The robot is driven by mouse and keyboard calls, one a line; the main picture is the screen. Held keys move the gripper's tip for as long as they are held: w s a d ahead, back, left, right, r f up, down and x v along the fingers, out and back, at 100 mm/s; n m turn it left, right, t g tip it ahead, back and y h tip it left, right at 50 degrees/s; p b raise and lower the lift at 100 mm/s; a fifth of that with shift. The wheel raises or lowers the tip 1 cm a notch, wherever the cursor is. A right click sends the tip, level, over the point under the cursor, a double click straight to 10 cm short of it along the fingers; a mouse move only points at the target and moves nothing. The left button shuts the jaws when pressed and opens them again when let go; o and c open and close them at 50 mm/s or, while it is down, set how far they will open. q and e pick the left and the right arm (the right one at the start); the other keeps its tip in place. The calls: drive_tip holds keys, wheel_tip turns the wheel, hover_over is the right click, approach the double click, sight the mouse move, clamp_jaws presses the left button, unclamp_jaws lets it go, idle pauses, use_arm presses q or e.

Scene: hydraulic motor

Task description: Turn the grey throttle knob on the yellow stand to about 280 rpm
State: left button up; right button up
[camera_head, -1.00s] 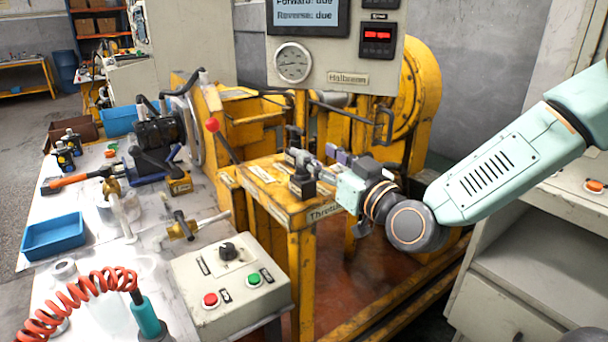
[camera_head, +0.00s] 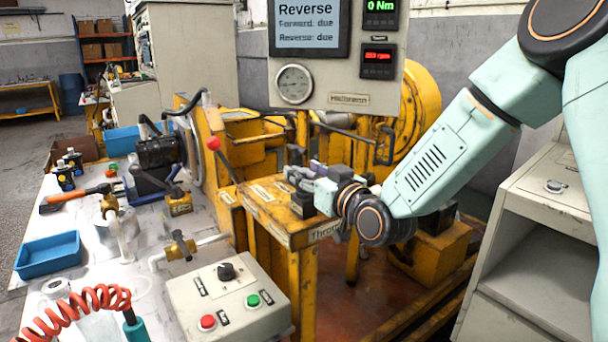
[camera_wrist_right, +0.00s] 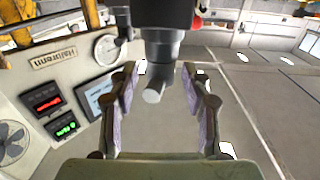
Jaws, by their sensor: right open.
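The yellow stand (camera_head: 283,226) is in the middle of the head view, with a throttle label on its front edge. A dark block (camera_head: 303,206) stands on its top; the grey knob above it is mostly hidden by my right gripper (camera_head: 310,180). In the right wrist view the grey throttle knob (camera_wrist_right: 156,82) sticks out from a dark body between the two fingers. My right gripper (camera_wrist_right: 160,88) is open there, one finger on each side of the knob with visible gaps. Whether a finger touches the knob cannot be told. My left gripper is not in view.
The red display (camera_head: 379,56) seems to read about 283 rpm; its digits are small. The green display (camera_head: 381,7) shows 0 Nm. A red-balled lever (camera_head: 214,144) stands left of the stand. A button box (camera_head: 228,295) is in front, and a cabinet (camera_head: 525,250) is at right.

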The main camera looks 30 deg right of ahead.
drive_tip(key=shift+w+a, duration=0.1)
drive_tip(key=shift+w, duration=0.35)
clamp_jaws()
idle(0.3)
